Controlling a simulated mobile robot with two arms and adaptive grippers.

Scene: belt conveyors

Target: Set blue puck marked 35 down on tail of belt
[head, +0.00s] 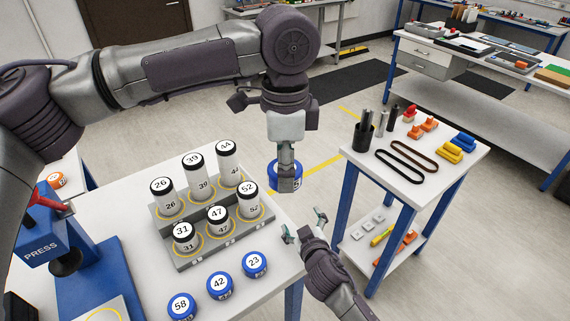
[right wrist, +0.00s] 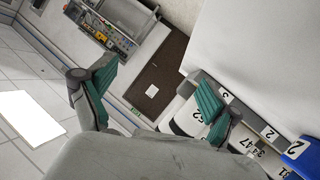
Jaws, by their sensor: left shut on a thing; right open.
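My left gripper (head: 286,172) is shut on a blue puck (head: 295,176) and holds it in the air, past the right edge of the white table and left of the small side table. Its fingers cover much of the puck; only part of its label shows, so I cannot read 35. My right gripper (head: 304,228) is open and empty, lower in the head view, beside the table's right edge. Its spread green fingers also show in the right wrist view (right wrist: 155,97). I cannot make out a conveyor belt or its tail in either view.
A grey rack (head: 180,262) holds several numbered black-and-white cylinders on the white table. Blue pucks 58 (head: 182,306), 42 (head: 219,286) and 23 (head: 255,265) stand before it. A blue press (head: 75,245) is at left. The side table (head: 412,188) holds loops and tools.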

